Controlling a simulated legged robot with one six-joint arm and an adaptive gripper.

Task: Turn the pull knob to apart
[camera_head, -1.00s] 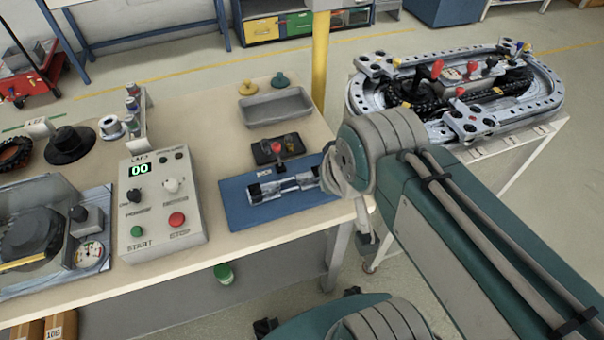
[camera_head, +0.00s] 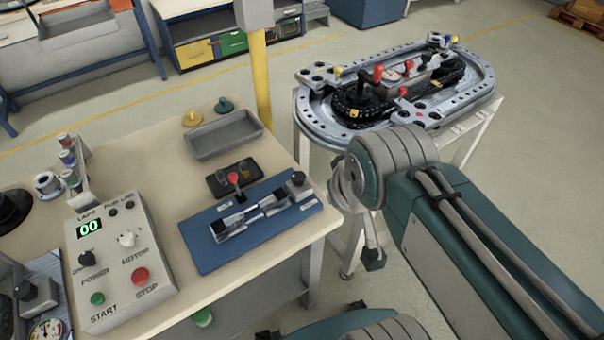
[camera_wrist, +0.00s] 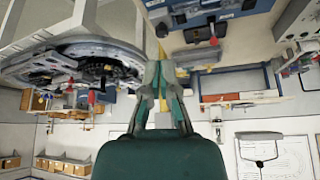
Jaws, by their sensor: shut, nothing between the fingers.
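A small dark knob (camera_head: 298,180) stands at the right end of the metal jig on the blue board (camera_head: 205,255); I take it for the pull knob, though no label on it is readable. The jig has two clamp-like metal parts (camera_head: 262,212) lying in line. My gripper (camera_wrist: 161,70) is shut and empty in the wrist view. Its fingertips are apart from everything, with the blue board (camera_wrist: 228,16) beyond them at the top of that upside-down view. In the head view my arm is right of the table, and the gripper is not clear there.
A control box (camera_head: 120,255) with a "00" display stands left of the board. A black plate with a red knob (camera_head: 233,178) and a grey tray (camera_head: 223,135) lie behind it. A yellow post (camera_head: 262,90) rises behind the table. The ring track (camera_head: 395,90) stands on a separate table.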

